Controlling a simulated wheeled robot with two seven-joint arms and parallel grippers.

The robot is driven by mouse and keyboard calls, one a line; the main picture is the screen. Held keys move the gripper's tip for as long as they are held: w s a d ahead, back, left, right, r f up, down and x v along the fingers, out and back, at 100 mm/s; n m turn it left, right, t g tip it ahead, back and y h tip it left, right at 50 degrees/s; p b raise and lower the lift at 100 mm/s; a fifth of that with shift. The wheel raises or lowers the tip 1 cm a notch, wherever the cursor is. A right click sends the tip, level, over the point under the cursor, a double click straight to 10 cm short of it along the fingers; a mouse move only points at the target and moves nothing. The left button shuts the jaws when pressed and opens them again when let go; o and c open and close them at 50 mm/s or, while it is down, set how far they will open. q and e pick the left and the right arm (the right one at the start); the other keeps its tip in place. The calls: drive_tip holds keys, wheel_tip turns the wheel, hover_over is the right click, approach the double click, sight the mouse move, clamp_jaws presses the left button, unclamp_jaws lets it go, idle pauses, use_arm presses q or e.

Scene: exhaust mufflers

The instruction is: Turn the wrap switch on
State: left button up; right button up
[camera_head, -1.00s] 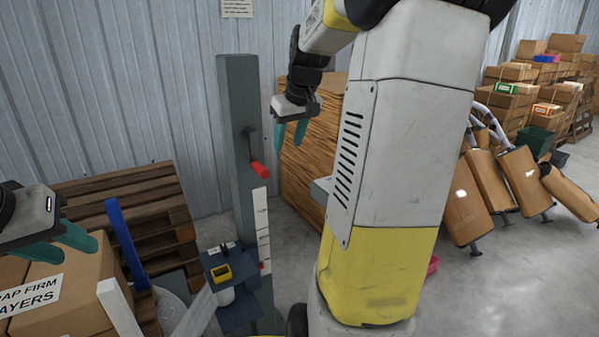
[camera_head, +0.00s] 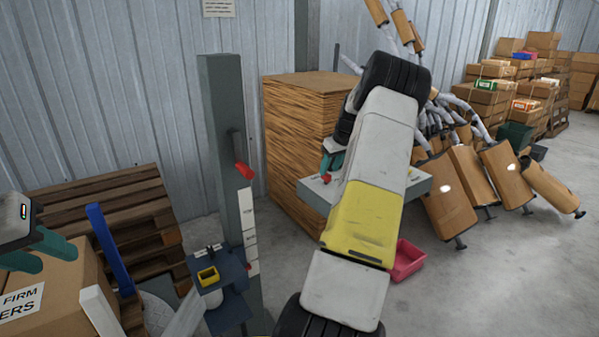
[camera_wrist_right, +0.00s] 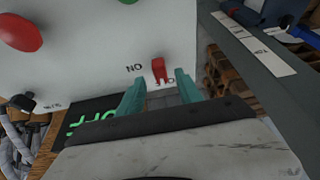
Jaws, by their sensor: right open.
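A grey control box (camera_head: 412,184) stands right of the cardboard stack, partly hidden by my right arm. In the right wrist view its pale panel (camera_wrist_right: 105,40) carries a small red switch (camera_wrist_right: 158,69) with an upside-down "ON" label beside it. A black display (camera_wrist_right: 98,108) shows green letters, upside down, that seem to read OFF. My right gripper (camera_wrist_right: 160,80) is open, with its teal fingers on either side of the red switch; contact cannot be told. In the head view my right gripper (camera_head: 330,163) is at the box's far left side. My left gripper (camera_head: 38,248) is at the left edge, its fingers apart.
A grey post (camera_head: 222,130) with a red-handled lever (camera_head: 244,172) stands left of the cardboard stack (camera_head: 300,130). The panel also has a red button (camera_wrist_right: 18,32). Mufflers (camera_head: 447,195) lean at right. A pink bin (camera_head: 407,262) is on the floor. A carton (camera_head: 60,290) is below my left gripper.

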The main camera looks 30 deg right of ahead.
sight(327, 174)
drive_tip(key=shift+x, duration=1.55)
clamp_jaws()
